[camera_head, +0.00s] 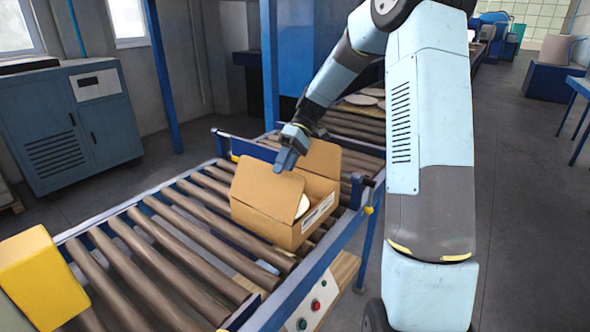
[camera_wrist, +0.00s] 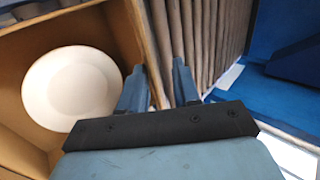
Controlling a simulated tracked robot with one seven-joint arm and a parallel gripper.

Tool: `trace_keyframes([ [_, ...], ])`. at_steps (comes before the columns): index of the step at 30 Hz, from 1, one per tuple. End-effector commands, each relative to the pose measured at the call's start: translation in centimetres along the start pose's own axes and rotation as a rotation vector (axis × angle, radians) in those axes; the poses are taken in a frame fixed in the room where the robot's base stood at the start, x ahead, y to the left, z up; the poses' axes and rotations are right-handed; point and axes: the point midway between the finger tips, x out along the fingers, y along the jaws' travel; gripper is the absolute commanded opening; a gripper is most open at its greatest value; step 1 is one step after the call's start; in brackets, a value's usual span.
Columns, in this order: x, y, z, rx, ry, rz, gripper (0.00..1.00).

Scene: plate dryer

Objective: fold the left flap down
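An open cardboard box (camera_head: 274,232) sits on the roller conveyor. Its left flap (camera_head: 265,188) stands up, tilted, in the head view. Another flap (camera_head: 321,158) stands raised at the far right side. A white plate (camera_wrist: 71,88) lies inside the box in the wrist view, and its edge shows in the head view (camera_head: 302,205). My gripper (camera_head: 284,164) points down at the left flap's top edge. In the wrist view its two fingers (camera_wrist: 160,86) are apart, astride a brown cardboard edge (camera_wrist: 144,42). I cannot tell whether they touch it.
The roller conveyor (camera_head: 165,238) has a blue side rail (camera_head: 300,285) and a button panel (camera_head: 316,306) at the front. A yellow block (camera_head: 38,272) stands at the near left. More plates (camera_head: 362,99) lie behind the arm. Rollers left of the box are clear.

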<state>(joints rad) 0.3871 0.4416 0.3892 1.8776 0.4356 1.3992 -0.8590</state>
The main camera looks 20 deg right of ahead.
Motion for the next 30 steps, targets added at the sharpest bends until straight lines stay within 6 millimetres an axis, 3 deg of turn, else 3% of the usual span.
trace_keyframes([
  [15,0.6,-5.0,6.1,0.001,-0.001,0.0,0.31],
  [30,0.7,-6.0,7.3,0.002,0.001,-0.001,0.31],
])
